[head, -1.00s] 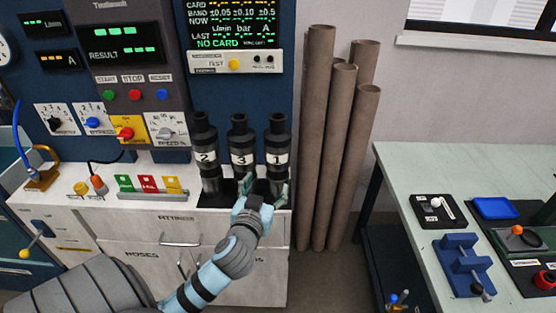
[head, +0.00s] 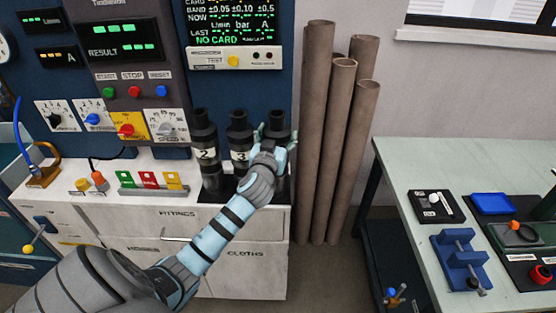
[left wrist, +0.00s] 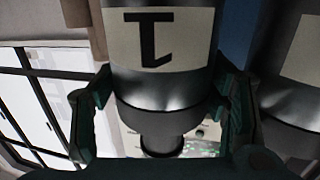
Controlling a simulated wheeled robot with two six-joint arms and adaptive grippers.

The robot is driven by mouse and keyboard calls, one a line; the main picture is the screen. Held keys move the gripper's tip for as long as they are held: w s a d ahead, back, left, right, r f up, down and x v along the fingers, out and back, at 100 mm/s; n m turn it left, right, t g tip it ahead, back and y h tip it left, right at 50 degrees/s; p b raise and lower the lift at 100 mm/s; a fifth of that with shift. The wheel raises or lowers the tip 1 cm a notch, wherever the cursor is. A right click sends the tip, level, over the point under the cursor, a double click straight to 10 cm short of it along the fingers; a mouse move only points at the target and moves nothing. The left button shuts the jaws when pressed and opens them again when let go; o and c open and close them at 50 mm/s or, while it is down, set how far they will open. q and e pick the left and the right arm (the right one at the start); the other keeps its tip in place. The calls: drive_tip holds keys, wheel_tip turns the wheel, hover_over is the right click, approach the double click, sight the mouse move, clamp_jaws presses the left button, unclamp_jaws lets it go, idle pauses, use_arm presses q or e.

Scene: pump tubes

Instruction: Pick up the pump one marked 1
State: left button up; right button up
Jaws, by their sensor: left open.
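The pump marked 1 (head: 279,122) is a dark upright cylinder at the right end of a row of three on the bench. My left gripper (head: 274,134) is in front of it and hides its label in the head view. In the left wrist view, the pump's white label with a 1 (left wrist: 158,40) shows upside down. The open fingers of the left gripper (left wrist: 160,110) stand on both sides of the pump, with a gap visible at the left finger; contact at the right finger is unclear. My right gripper is not in view.
The pump marked 3 (head: 239,134) stands close on the left, then the pump marked 2 (head: 204,142). Tall brown tubes (head: 335,150) stand to the right of the bench. A pale table (head: 420,165) with trays is at the right. The instrument panel rises behind.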

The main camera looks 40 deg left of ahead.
use_arm(q)
drive_tip(key=c, duration=1.6)
drive_tip(key=shift+r, duration=0.2)
drive_tip(key=shift+w+a+r, duration=0.1)
drive_tip(key=shift+r, duration=0.05)
